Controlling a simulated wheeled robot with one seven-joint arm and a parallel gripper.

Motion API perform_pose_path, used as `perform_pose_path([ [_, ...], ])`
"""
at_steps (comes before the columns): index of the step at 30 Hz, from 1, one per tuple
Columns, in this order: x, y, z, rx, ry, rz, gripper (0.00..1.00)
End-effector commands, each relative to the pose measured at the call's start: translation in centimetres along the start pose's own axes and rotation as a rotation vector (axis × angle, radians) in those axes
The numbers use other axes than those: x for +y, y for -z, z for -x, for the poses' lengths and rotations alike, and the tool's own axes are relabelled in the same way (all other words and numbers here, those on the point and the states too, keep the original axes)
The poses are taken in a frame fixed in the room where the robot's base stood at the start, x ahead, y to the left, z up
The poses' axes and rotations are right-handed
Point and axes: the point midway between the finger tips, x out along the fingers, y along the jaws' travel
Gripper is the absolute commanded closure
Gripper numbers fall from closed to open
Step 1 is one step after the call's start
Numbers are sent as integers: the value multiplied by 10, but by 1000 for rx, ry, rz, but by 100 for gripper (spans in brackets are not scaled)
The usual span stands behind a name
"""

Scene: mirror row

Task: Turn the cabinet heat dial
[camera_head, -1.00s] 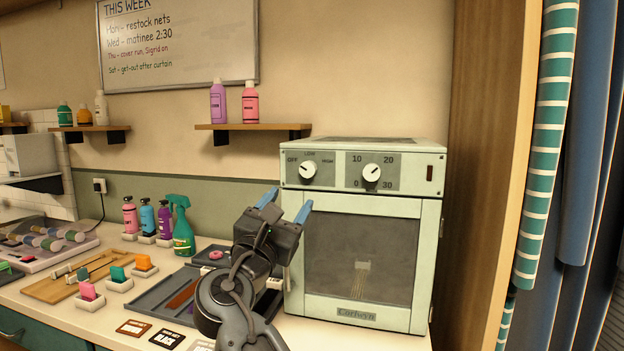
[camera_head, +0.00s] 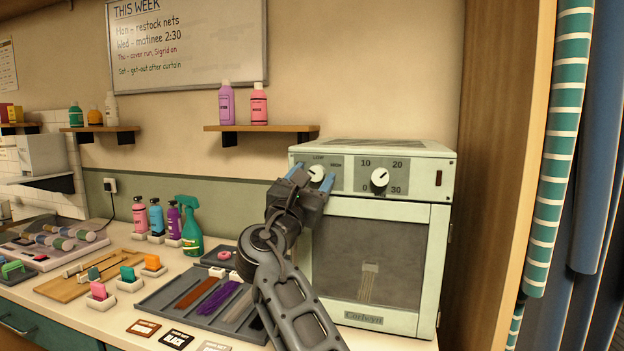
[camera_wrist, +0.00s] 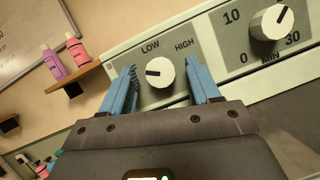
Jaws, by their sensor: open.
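The cabinet (camera_head: 436,230) is a pale green box with a glass door, standing on the counter. Its heat dial (camera_head: 317,173) is the left white knob, marked LOW and HIGH, on the upper front panel. In the wrist view the heat dial (camera_wrist: 160,72) shows between my two blue fingers, its dark pointer line toward the left. My gripper (camera_head: 313,180) is open, one finger on each side of the dial. I cannot tell whether the fingers touch it. The OFF mark is hidden behind my gripper.
A second knob, the minutes timer (camera_head: 379,178), sits to the right on the same panel. A wall shelf (camera_head: 262,128) with two bottles is at the upper left. A grey tray (camera_head: 160,300), a green spray bottle (camera_head: 191,232) and several small bottles stand on the counter to the left.

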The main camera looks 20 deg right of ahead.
Motion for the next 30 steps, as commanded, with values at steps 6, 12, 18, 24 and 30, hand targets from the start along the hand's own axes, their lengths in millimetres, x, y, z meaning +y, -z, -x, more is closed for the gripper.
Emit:
perform_pose_path([
  [6,0,0,0,0,0,-1,53],
  [12,0,0,0,0,0,-1,72],
  [18,0,0,0,0,0,-1,91],
  [24,0,0,1,0,3,-8,95],
  [30,0,1,1,-1,25,-61,95],
])
